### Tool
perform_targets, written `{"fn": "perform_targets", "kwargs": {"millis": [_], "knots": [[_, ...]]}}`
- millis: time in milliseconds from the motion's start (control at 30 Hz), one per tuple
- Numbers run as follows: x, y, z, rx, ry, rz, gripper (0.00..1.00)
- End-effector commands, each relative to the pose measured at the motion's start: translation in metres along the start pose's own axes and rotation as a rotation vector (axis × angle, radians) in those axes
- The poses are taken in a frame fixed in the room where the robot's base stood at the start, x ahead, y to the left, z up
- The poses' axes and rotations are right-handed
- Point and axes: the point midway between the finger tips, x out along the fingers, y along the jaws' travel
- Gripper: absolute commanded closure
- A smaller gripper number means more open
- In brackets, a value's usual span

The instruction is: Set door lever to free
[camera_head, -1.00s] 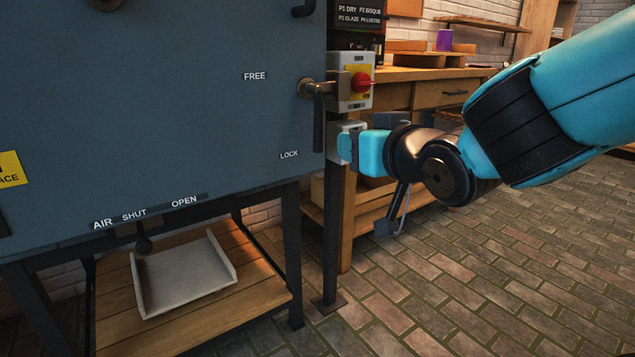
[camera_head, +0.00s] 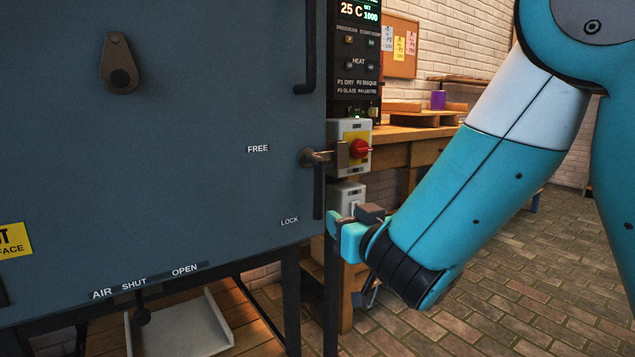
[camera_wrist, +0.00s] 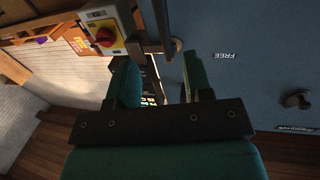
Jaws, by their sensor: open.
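The door lever (camera_head: 318,190) is a dark bar on a round pivot at the right edge of the blue-grey kiln door (camera_head: 180,200). It hangs straight down, its lower end near the LOCK label (camera_head: 290,221); the FREE label (camera_head: 258,148) is up and left of the pivot. My gripper (camera_head: 345,219) is beside the lever's lower end, at the door's right edge. In the wrist view my gripper (camera_wrist: 160,60) is open, and the lever (camera_wrist: 162,22) shows in line with the gap between the fingertips. I cannot tell whether they touch.
A switch box with a red knob (camera_head: 360,148) is just right of the lever, with a smaller grey box (camera_head: 347,194) below it. A vertical door handle (camera_head: 309,50) is above. An air slider (camera_head: 142,315) is low on the left. Brick floor lies open at right.

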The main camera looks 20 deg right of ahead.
Motion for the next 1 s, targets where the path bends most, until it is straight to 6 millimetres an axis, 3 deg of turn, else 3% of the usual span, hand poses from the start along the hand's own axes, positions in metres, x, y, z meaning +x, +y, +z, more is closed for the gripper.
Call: {"fn": "perform_targets", "kwargs": {"millis": [100,400,633,800,1000], "knots": [[0.01,-0.003,-0.004,-0.006,-0.008,-0.011,0.54],[0.07,-0.001,-0.006,-0.001,-0.004,-0.006,0.54],[0.105,-0.002,-0.004,0.0,-0.003,-0.006,0.54],[0.121,-0.002,-0.001,-0.001,-0.002,-0.006,0.54],[0.126,-0.003,0.001,-0.002,-0.001,-0.008,0.54]]}}
